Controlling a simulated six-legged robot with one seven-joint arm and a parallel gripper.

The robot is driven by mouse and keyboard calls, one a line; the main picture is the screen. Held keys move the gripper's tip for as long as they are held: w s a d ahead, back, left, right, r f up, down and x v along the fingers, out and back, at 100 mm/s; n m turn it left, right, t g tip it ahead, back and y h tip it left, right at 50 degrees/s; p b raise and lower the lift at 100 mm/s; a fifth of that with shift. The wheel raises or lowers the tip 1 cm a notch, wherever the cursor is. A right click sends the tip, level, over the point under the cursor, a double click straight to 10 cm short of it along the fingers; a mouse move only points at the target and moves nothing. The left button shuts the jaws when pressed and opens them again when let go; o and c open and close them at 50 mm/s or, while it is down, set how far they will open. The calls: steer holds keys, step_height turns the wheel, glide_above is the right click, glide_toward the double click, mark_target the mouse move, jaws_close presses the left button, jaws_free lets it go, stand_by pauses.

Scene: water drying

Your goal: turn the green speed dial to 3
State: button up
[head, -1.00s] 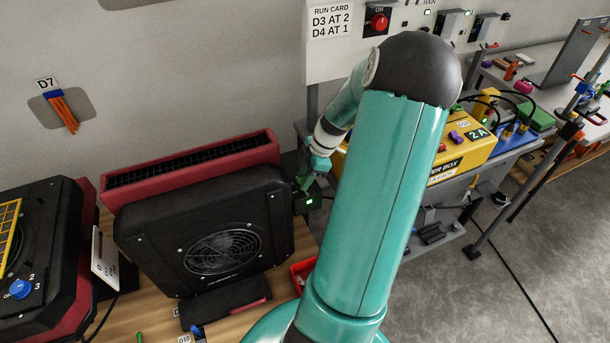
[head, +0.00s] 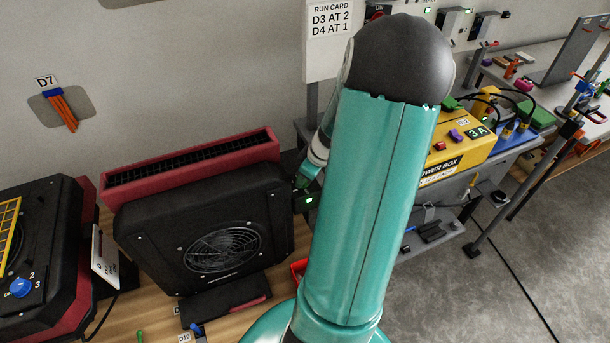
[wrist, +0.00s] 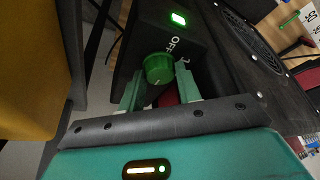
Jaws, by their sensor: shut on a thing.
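The green speed dial (wrist: 158,68) sits on the side of the black blower housing in the wrist view. My gripper (wrist: 159,86) has one finger on each side of it and is shut on it. A pale mark shows on the dial's lower edge. The printed OFF and part of a 1 are visible beside it; the other numbers are hidden. A green light (wrist: 178,19) is lit above the dial. In the head view, the blower (head: 210,225) stands on the bench, with my gripper at its right side; my arm and hand hide the dial there.
A yellow power box (head: 455,160) reading 3 A stands behind my arm to the right. Another black unit with a blue dial (head: 20,288) is at the left. A run card (head: 330,22) hangs on the wall. The floor at right is mostly open.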

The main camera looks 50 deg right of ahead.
stand_by(0.4)
steer(key=o, duration=1)
steer(key=shift+c, duration=0.2)
steer(key=shift+r, duration=0.1)
steer(key=v, duration=1.3)
steer(key=shift+s+r, duration=0.15)
steer(key=shift+r, duration=0.15)
